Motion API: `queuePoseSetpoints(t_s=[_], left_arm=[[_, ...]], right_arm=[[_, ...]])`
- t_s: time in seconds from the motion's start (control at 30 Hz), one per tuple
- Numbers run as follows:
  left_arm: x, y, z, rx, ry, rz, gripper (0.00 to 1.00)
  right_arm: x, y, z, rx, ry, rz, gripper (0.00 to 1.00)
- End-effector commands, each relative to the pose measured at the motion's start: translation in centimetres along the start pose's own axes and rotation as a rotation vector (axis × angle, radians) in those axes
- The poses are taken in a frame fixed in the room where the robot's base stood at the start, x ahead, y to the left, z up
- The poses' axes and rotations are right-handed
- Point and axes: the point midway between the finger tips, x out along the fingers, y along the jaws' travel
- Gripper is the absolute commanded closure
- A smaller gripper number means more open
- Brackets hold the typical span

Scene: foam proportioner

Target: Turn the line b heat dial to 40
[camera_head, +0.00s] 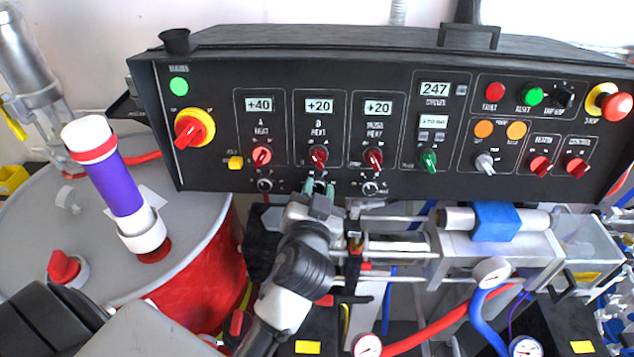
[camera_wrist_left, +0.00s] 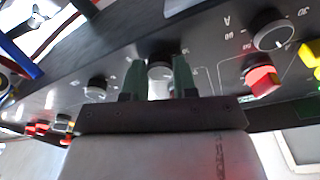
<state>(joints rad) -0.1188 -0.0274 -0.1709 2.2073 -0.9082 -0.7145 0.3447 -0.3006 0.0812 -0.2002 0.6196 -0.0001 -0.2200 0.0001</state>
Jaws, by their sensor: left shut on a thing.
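The line B heat dial is a small dark knob under the red B heat switch (camera_head: 318,155) on the black panel. The B display (camera_head: 319,106) reads +20. My left gripper (camera_head: 319,189) is at this dial, its green fingers on either side of it and largely hiding it in the head view. In the left wrist view the dial's round face (camera_wrist_left: 160,70) sits between the two fingertips of the left gripper (camera_wrist_left: 159,80), shut on it. The dial's pointer cannot be read. My right gripper is not in view.
The A display (camera_head: 258,105) reads +40 and the hose display (camera_head: 377,107) +20. Similar small dials, the A dial (camera_head: 265,185) and hose dial (camera_head: 370,187), flank the B dial closely. A red drum (camera_head: 195,290) stands left; pipework and gauges lie below the panel.

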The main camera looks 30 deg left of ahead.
Motion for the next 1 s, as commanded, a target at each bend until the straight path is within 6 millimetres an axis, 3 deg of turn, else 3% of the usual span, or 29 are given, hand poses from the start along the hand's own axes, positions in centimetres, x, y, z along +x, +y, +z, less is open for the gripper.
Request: queuePoseSetpoints(t_s=[0.3, 0.97, 1.0], left_arm=[[0.1, -0.2, -0.4, 0.166, 0.004, 0.032, 0.96], [0.1, -0.2, -0.2, 0.221, 0.007, 0.042, 0.96], [0.1, -0.2, -0.2, 0.221, 0.007, 0.042, 0.69]], right_arm=[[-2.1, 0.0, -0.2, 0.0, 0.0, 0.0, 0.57], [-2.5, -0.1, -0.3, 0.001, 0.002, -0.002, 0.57], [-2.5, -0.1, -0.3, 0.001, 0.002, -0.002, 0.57]])
